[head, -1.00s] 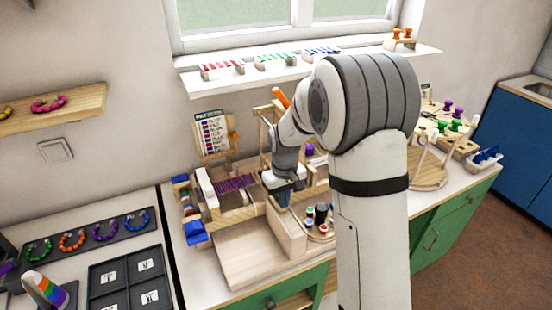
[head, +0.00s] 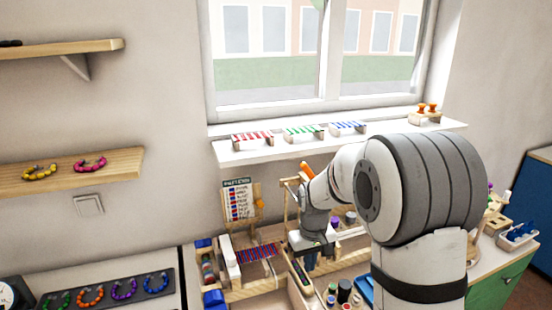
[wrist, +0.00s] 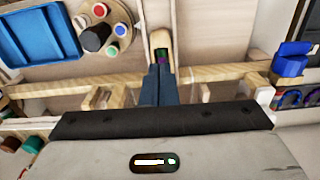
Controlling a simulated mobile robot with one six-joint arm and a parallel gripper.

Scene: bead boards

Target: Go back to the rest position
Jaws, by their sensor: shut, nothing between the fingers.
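My gripper (head: 312,262) hangs over the wooden bead work area, just right of a rack strung with blue and red beads (head: 257,253). In the wrist view its dark blue fingers (wrist: 158,82) are together, with nothing seen between them. Just beyond the fingertips is a small wooden holder (wrist: 159,40) with a dark, green and purple inside. I cannot tell whether the fingers touch it. My arm covers part of the bench at the right.
A blue tray (wrist: 40,42) and a round wooden stand (wrist: 88,12) with several coloured pots lie near the gripper. A chart stand (head: 240,203) rises behind the rack. A window shelf (head: 225,153) holds bead racks. Another shelf (head: 120,166) is at the left.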

